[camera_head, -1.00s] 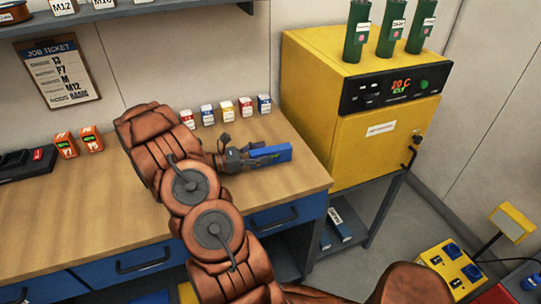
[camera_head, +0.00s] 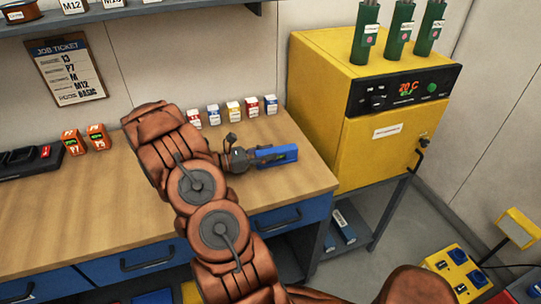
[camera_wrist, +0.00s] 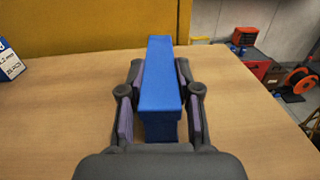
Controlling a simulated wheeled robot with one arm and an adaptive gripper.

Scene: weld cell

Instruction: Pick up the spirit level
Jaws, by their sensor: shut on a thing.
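The spirit level is a blue bar (camera_head: 278,154) over the right end of the wooden bench, seen in the head view. In the wrist view the blue bar (camera_wrist: 160,75) points away from me, between the two fingers. My gripper (camera_head: 257,157) is shut on its near part, and it also shows in the wrist view (camera_wrist: 160,103). The bar looks level. Whether its underside touches the bench I cannot tell.
Several small labelled boxes (camera_head: 233,109) stand along the wall behind my gripper. A yellow oven (camera_head: 385,125) with green canisters on top stands right of the bench (camera_head: 100,210). Orange boxes (camera_head: 98,137) and a black tray (camera_head: 28,163) are at the left.

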